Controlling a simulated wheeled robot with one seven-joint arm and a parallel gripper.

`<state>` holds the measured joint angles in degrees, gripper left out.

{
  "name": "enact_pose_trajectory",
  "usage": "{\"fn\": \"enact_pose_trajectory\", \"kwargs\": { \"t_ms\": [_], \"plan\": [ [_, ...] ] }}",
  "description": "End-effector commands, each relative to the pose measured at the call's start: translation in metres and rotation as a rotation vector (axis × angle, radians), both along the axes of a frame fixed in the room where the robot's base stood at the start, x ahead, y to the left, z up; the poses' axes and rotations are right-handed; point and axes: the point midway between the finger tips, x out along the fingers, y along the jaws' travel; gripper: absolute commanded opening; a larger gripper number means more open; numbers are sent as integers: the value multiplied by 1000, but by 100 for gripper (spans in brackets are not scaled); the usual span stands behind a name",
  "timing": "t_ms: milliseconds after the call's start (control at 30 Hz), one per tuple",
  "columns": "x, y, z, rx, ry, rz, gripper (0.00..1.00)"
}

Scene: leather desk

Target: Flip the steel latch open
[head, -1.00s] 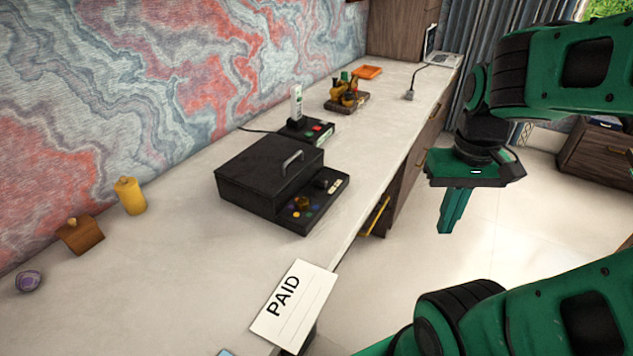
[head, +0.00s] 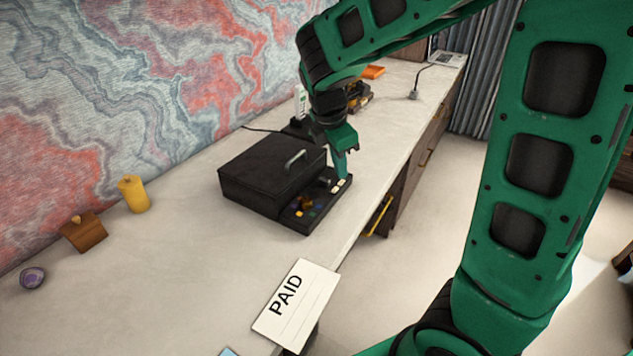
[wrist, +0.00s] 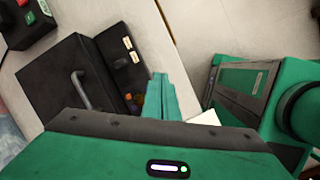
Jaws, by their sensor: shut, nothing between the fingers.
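A black box (head: 255,170) sits on the desk, with a curved steel handle-like piece (head: 295,158) on its top; this piece also shows in the wrist view (wrist: 79,90). I cannot make out a separate latch. A black control panel (head: 298,224) with coloured buttons and pale labels adjoins the box's right side. My gripper (head: 342,176) is shut and empty, pointing down over the panel's far end, right of the box. In the wrist view its fingers (wrist: 160,82) cover part of the scene beside the panel. I cannot tell whether they touch the panel.
A PAID card (head: 296,305) lies at the desk's front edge. A yellow bottle (head: 133,195), a brown wooden piece (head: 84,232) and a purple stone (head: 32,277) stand to the left. The near desk surface (head: 180,280) is clear.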

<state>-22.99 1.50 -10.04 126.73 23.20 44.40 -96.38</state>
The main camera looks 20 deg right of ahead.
Motion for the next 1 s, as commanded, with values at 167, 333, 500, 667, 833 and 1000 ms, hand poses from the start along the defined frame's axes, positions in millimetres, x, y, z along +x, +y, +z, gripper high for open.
{"fn": "enact_pose_trajectory", "kwargs": {
  "t_ms": [167, 333, 500, 667, 833, 1000],
  "plan": [
    [32, 43, -11, -78, 45, 318, 0],
    [48, 67, -17, -128, 71, 501, 0],
    [53, 76, -18, -147, 81, 567, 0],
    [54, 77, -18, -148, 81, 571, 0],
    [54, 76, -19, -147, 82, 569, 0],
    [56, 72, -29, -148, 84, 568, 0]
  ]
}}
